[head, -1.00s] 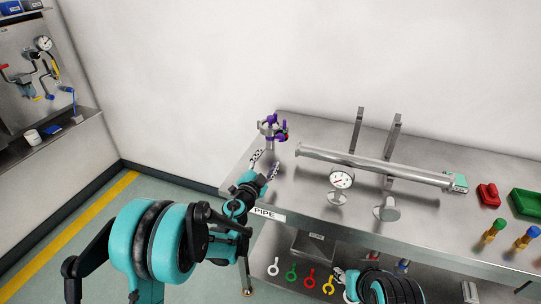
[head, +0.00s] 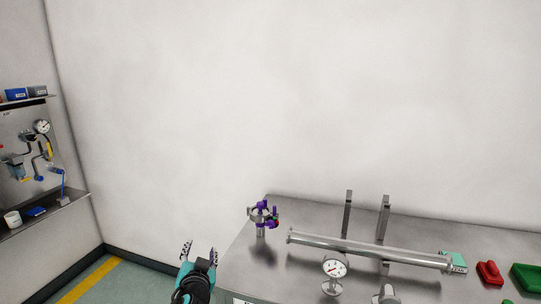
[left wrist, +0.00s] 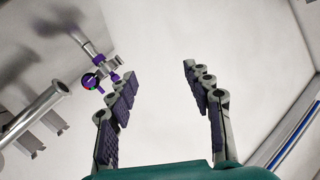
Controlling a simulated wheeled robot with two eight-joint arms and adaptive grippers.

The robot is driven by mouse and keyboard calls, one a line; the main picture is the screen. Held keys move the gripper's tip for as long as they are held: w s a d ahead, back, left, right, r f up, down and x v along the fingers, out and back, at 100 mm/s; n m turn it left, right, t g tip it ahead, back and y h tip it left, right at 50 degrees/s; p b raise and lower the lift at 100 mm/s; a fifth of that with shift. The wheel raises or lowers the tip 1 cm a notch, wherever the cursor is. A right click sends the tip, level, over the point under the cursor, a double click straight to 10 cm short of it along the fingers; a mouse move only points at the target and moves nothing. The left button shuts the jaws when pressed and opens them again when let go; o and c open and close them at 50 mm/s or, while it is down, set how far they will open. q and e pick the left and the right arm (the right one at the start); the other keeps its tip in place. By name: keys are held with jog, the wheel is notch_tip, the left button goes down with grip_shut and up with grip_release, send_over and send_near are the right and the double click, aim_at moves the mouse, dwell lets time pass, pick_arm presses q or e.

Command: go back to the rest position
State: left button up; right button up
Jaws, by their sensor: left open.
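My left gripper (head: 200,254) is at the bottom of the head view, just left of the table's left end, pointing up. Its two fingers are apart with nothing between them, as the left wrist view (left wrist: 158,88) also shows. A metal stand with purple clamp parts (head: 262,213) stands on the table's left end, to the right of the gripper and apart from it. The stand also shows at the upper left of the left wrist view (left wrist: 102,72). My right gripper is not in view.
The steel table (head: 245,270) carries a long pipe (head: 360,246), a gauge (head: 334,268), two upright posts, a red block (head: 489,272) and a green tray (head: 526,277). A wall panel with a shelf (head: 60,207) is at the left. Free floor lies between.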

pick_arm(q)
jog(key=s+d+f+n+g+h, duration=0.1)
jog(key=s+f+g, duration=0.3)
jog(key=s, duration=0.9)
jog(key=s+d+f+n+g+h, duration=0.1)
jog(key=s+f+g, duration=0.3)
jog(key=s+f, duration=0.4)
jog(key=s+n, duration=0.1)
jog(key=s, duration=0.5)
jog(key=shift+h, duration=0.4)
